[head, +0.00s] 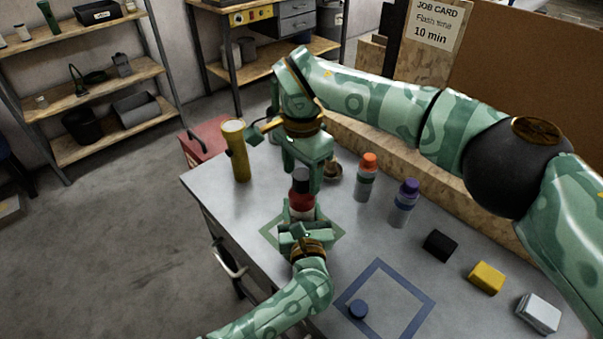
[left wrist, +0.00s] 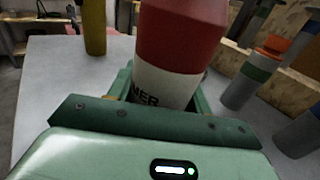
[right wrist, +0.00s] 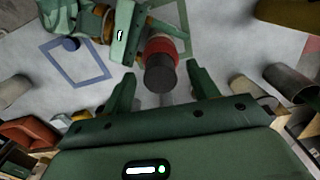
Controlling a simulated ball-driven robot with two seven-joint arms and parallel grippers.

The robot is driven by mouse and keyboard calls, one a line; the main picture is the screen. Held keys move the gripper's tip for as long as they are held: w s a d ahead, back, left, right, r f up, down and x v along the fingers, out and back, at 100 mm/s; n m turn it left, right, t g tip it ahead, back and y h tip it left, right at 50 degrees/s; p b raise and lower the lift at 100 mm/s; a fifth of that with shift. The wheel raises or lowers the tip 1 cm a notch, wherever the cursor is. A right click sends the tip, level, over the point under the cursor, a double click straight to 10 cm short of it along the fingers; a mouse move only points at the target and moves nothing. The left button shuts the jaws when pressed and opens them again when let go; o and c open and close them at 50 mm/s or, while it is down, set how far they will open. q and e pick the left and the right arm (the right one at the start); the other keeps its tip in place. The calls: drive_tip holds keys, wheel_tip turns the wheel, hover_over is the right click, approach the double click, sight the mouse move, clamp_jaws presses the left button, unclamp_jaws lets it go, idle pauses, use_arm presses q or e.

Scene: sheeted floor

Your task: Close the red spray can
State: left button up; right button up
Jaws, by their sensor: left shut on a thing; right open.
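The red spray can (head: 300,200) stands upright near the table's far-left part, with a dark grey cap (head: 300,178) on its top. Whether the cap is fully seated I cannot tell. My left gripper (head: 304,229) is shut around the can's lower part; the left wrist view shows its red and white body (left wrist: 180,38) between the fingers. My right gripper (head: 309,170) points down above the can, open. In the right wrist view the dark cap (right wrist: 160,76) lies between and slightly beyond the spread fingers, with no visible contact.
Cans with an orange cap (head: 369,160) and a purple cap (head: 409,187) stand to the right. A yellow cylinder (head: 238,150) stands at the left edge. A blue cap (head: 358,309) lies in a blue taped square (head: 399,270). Black, yellow and white blocks (head: 539,313) lie at right.

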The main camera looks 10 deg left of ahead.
wheel_tip(320, 180, up, 11)
idle(0.3)
use_arm(q)
drive_tip(key=o, duration=1.4)
drive_tip(key=shift+o, duration=0.2)
drive_tip(key=v, duration=1.5)
drive_tip(key=shift+s+d, duration=0.1)
drive_tip(key=shift+s, duration=0.05)
drive_tip(key=shift+s+d, duration=0.15)
drive_tip(key=shift+s, duration=0.35)
use_arm(e)
drive_tip(key=shift+r, duration=0.25)
